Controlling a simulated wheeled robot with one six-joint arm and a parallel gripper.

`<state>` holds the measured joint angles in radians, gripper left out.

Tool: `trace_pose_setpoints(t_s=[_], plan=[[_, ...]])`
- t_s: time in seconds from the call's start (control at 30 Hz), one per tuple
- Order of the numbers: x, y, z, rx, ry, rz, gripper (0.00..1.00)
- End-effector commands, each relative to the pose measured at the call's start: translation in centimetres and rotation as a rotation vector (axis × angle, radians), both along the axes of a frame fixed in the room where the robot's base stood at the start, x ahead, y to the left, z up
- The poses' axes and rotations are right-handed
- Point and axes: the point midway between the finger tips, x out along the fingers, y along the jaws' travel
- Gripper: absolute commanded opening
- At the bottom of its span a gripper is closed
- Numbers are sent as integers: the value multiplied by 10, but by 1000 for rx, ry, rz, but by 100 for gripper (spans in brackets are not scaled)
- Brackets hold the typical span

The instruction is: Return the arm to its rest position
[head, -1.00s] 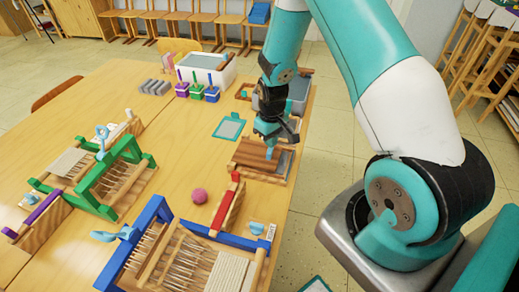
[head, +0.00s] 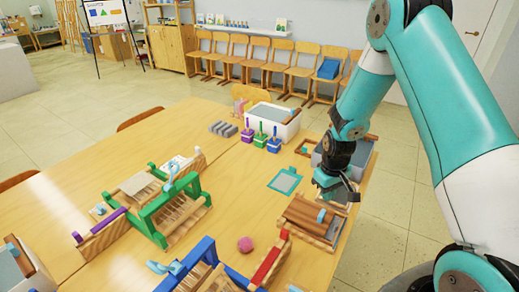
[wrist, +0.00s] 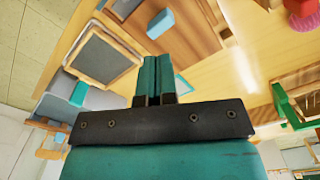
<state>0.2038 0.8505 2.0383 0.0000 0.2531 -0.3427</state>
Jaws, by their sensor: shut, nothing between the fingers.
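My arm reaches in from the right of the head view.
The wooden table (head: 225,180) holds a green-framed loom (head: 160,213), a blue-framed loom (head: 190,265), a pink ball (head: 245,244), a teal-framed square (head: 285,180) and a white bin (head: 272,120). Wooden chairs (head: 270,62) line the back wall. Floor is open right of the table.

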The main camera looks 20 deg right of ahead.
Motion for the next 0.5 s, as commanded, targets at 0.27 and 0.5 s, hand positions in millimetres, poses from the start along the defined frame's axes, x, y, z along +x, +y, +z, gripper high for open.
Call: trace_pose_setpoints(t_s=[0.27,0.5], plan=[[2,38,52,48,-37,38,0],[-49,141,175,194,-88,179,0]])
